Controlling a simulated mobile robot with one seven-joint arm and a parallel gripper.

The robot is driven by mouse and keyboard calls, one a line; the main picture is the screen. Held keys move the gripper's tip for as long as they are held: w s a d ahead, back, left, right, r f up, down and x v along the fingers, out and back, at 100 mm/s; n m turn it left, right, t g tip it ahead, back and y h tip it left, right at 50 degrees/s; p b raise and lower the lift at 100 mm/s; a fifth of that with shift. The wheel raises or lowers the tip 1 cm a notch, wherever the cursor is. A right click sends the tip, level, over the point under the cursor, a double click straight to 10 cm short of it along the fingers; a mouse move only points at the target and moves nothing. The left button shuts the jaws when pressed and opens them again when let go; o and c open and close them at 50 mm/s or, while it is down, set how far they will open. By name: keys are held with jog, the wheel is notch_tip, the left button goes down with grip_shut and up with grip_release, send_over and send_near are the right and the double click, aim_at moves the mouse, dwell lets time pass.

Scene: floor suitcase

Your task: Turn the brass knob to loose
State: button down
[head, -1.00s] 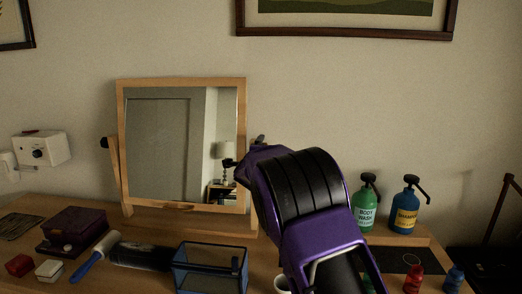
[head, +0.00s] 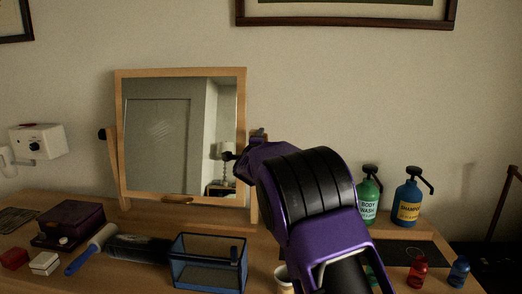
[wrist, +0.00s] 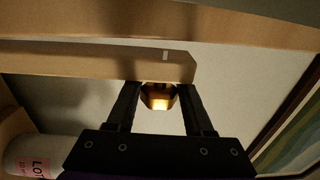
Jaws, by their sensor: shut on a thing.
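The brass knob (wrist: 159,98) shows in the wrist view between the two dark fingers of my gripper (wrist: 159,88), which is shut on it. The knob sits by the end of a wooden bar (wrist: 95,62) that has a small pale mark near its tip. In the head view my purple and black gripper (head: 246,163) is at the right side of the wood-framed mirror (head: 165,135), beside its right post (head: 254,210). The knob is hidden there behind my gripper.
A green body wash bottle (head: 369,197) and blue shampoo bottle (head: 408,203) stand right of my arm. A lotion bottle (wrist: 28,155) shows in the wrist view.

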jog(key=f+t+b, duration=0.1)
jog(key=b, duration=0.1)
jog(key=shift+b, duration=0.35)
jog(key=shift+r+t+b, duration=0.2)
jog(key=shift+t+b, duration=0.6)
jog(key=shift+b, duration=0.25)
jog(key=shift+r+t, duration=0.25)
jog(key=shift+t, duration=1.55)
jog(key=shift+c, duration=1.5)
grip_release()
jog(key=v, duration=0.7)
jog(key=shift+s+f, duration=0.2)
